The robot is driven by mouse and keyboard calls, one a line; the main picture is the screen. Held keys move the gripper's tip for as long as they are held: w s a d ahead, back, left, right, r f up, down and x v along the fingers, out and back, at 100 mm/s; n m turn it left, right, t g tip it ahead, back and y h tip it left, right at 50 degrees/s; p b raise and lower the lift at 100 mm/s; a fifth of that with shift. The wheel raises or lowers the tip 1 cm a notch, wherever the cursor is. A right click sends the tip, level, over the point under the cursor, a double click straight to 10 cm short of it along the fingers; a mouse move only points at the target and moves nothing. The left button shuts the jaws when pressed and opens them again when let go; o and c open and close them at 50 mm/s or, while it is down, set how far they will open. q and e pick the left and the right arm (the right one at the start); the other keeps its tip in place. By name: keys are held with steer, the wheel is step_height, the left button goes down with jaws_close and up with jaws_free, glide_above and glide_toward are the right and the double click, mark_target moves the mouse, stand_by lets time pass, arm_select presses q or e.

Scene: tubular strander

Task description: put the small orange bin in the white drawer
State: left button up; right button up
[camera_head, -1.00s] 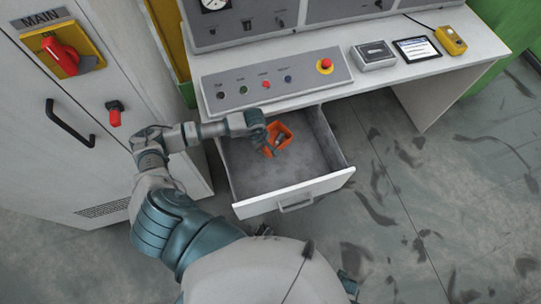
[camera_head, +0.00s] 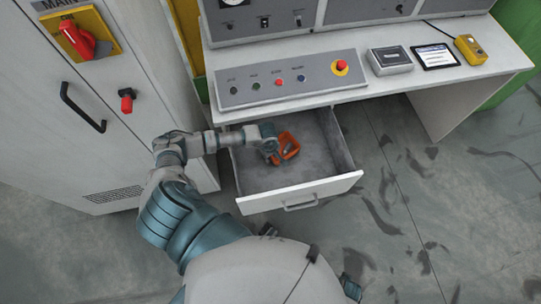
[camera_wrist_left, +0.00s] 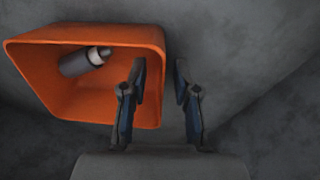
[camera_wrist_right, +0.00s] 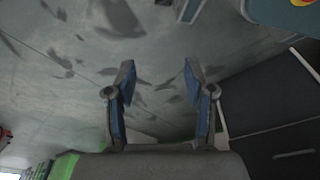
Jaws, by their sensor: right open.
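The small orange bin (camera_head: 289,143) is inside the open white drawer (camera_head: 303,191), toward its back, and looks tilted. In the left wrist view the bin (camera_wrist_left: 60,96) holds a grey cylindrical item (camera_wrist_left: 82,63) with a pale end. My left gripper (camera_head: 272,152) is in the drawer at the bin's side. Its fingers (camera_wrist_left: 160,75) are apart, with the bin's side wall showing between them; no clear contact is visible. Whether the bin's base rests on the drawer floor is hard to tell. My right gripper (camera_wrist_right: 159,80) is open and empty above the floor.
A white desk (camera_head: 500,65) with a button panel (camera_head: 285,83) overhangs the drawer's back. A grey cabinet (camera_head: 90,150) with a black handle and red switches stands left. The drawer's right part is clear, and so is the floor at right.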

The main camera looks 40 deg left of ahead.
arm_select(q)
steer(key=shift+d+r, duration=0.15)
steer(key=shift+r, duration=0.25)
step_height(320, 180, up, 11)
steer(key=p, duration=0.1)
steer(key=shift+s+a+r, duration=0.15)
steer(key=shift+s+a, duration=0.1)
steer(key=shift+s, duration=0.2)
arm_select(e)
steer(key=f, duration=0.1)
steer(key=s+f, duration=0.2)
steer(key=shift+d, duration=0.3)
arm_select(q)
steer(key=shift+a, duration=0.25)
arm_select(e)
steer(key=shift+a, duration=0.2)
arm_select(q)
steer(key=shift+d, duration=0.1)
